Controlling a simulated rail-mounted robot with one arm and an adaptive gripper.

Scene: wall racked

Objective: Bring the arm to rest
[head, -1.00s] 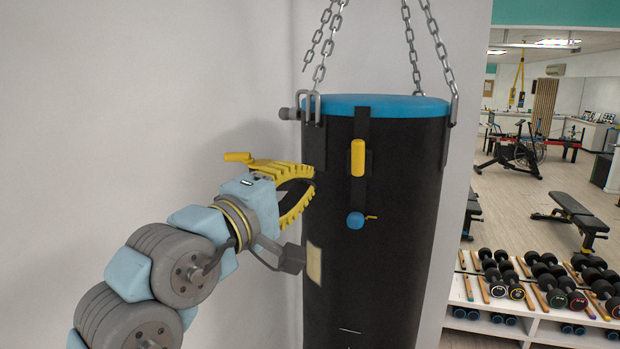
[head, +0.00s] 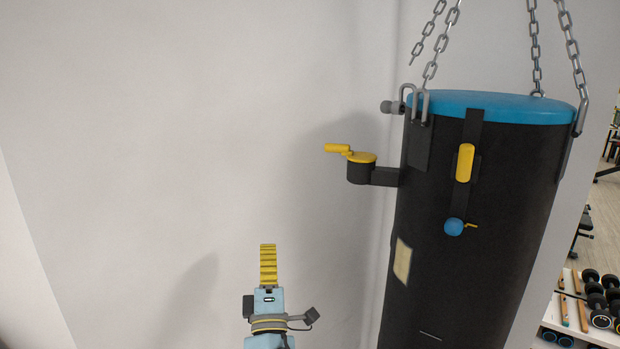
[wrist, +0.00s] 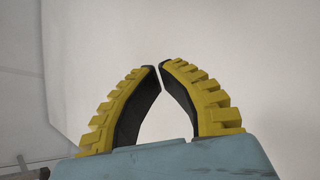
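My gripper (head: 267,248) is in the lower middle of the head view, pointing up in front of the white wall. It stands to the left of the punching bag and clear of it. In the wrist view its two yellow ribbed fingers (wrist: 160,66) curve inward until their tips almost meet. Only pale wall shows between them, so it is shut and empty. Most of my arm is below the head view.
A black punching bag (head: 470,230) with a blue top hangs on chains (head: 443,40) at the right. A yellow-handled crank (head: 361,165) juts from its left side. A yellow handle (head: 465,162) and blue knob (head: 453,227) are on its front. Dumbbells (head: 600,300) stand far right.

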